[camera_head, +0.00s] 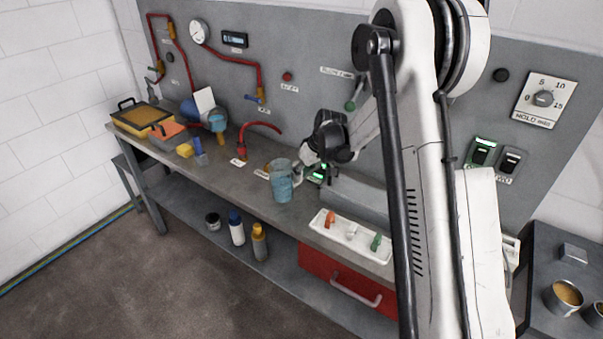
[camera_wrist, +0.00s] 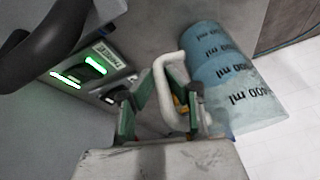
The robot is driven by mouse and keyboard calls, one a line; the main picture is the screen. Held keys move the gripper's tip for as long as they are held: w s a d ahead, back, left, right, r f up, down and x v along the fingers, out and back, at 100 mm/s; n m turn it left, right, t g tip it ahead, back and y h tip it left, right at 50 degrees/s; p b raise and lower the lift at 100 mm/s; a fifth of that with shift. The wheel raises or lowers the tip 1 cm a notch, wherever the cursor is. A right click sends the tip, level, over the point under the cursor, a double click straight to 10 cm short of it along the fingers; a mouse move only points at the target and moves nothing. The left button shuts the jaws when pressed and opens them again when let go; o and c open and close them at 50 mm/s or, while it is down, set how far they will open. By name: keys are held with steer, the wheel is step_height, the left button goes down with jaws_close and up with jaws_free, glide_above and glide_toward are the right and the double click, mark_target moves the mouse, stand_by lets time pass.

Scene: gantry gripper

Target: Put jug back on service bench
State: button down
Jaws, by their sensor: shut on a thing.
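The jug (camera_head: 281,184) is clear blue-tinted plastic with dark ml markings. In the head view it is upright over the front part of the grey service bench (camera_head: 236,184). I cannot tell whether its base touches the bench top. In the wrist view the jug (camera_wrist: 228,85) lies to the right, with its pale handle (camera_wrist: 163,88) toward me. My gripper (camera_head: 301,172) is at the jug's right side, shut on the handle. Its green-padded fingers (camera_wrist: 160,104) show on both sides of the handle in the wrist view.
A white tray (camera_head: 335,234) with coloured valve handles sits to the jug's right. A red curved spout (camera_head: 260,128) rises behind it. Bottles (camera_head: 236,228) stand on the lower shelf.

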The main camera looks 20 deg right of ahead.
steer(key=c, duration=1.7)
jaws_free()
steer(key=shift+c, duration=0.2)
